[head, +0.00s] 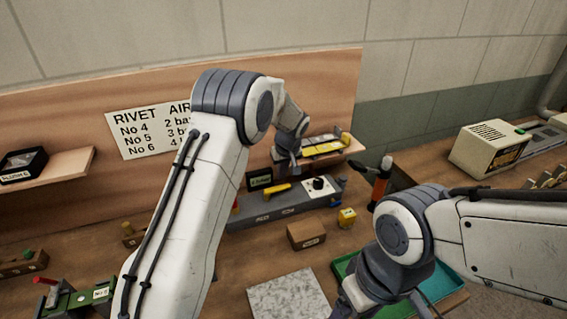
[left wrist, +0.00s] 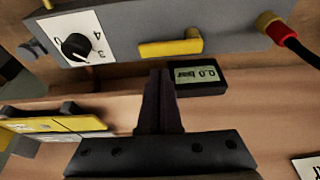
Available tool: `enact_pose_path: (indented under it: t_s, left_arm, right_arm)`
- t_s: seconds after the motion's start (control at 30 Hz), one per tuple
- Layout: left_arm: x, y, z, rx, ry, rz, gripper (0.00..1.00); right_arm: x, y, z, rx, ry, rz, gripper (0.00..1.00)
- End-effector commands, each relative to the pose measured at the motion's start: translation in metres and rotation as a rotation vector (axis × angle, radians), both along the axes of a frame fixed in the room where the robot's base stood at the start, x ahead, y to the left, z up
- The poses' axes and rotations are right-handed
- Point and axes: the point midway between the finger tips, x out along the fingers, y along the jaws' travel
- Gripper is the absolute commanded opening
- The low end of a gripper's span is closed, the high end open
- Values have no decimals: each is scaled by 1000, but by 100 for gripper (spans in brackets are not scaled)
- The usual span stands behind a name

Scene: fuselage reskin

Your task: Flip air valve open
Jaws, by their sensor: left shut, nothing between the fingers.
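The air valve is a yellow lever (head: 277,190) on a long grey air panel (head: 262,214) on the bench. In the left wrist view the lever (left wrist: 170,46) lies lengthwise along the panel. A black gauge (left wrist: 200,78) beside it reads 0.0 bar; it also shows in the head view (head: 260,179). A black pressure knob (left wrist: 76,46) sits on a white dial. My left gripper (left wrist: 160,76) is shut and empty, its tips close to the lever; whether they touch it I cannot tell. My right gripper (head: 381,303) is at the bottom edge, partly cut off.
A shelf with a yellow item (head: 325,148) is close behind my left gripper. A green tray (head: 448,293) and a speckled plate (head: 288,299) lie in front.

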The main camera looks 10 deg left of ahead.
Motion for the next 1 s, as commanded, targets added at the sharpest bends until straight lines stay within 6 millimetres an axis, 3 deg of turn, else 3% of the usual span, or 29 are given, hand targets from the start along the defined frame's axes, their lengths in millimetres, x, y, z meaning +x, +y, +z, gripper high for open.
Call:
enact_pose_path:
  t_s: [0.3,0.77,1.0]
  left_arm:
    - [10,7,-34,0,1,0,0]
    - [11,6,-37,0,0,-5,0]
    - [11,-8,-37,-1,-1,-67,0]
  right_arm:
    - [0,0,12,0,0,-1,76]
    - [0,0,12,0,0,-1,76]
    - [0,0,11,0,0,-1,76]
